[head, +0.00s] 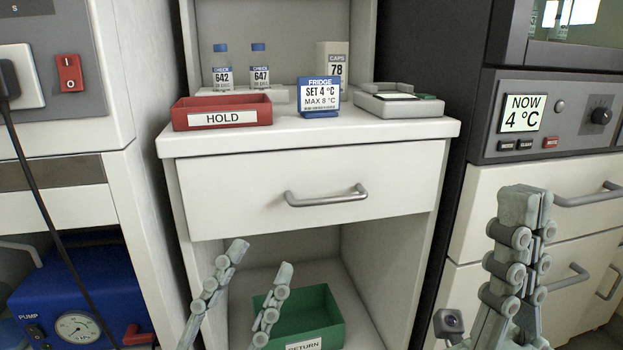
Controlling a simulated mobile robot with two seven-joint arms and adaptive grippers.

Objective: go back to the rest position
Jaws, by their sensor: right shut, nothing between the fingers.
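My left gripper (262,258) is at the bottom centre, its two fingers spread apart with nothing between them. It is in front of the open lower shelf, and its right finger covers part of the green RETURN tray. My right gripper (525,200) is at the lower right, pointing up with its fingers together and nothing held. It is in front of the white drawers under the panel that reads NOW 4 °C.
A white cabinet (310,135) bears a red HOLD tray (222,112), two bottles (221,68), a blue FRIDGE sign (319,97), a CAPS box (332,62) and a grey device (400,100). Its drawer (240,200) is shut. The green RETURN tray (318,305) is below. A blue pump (75,290) stands left.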

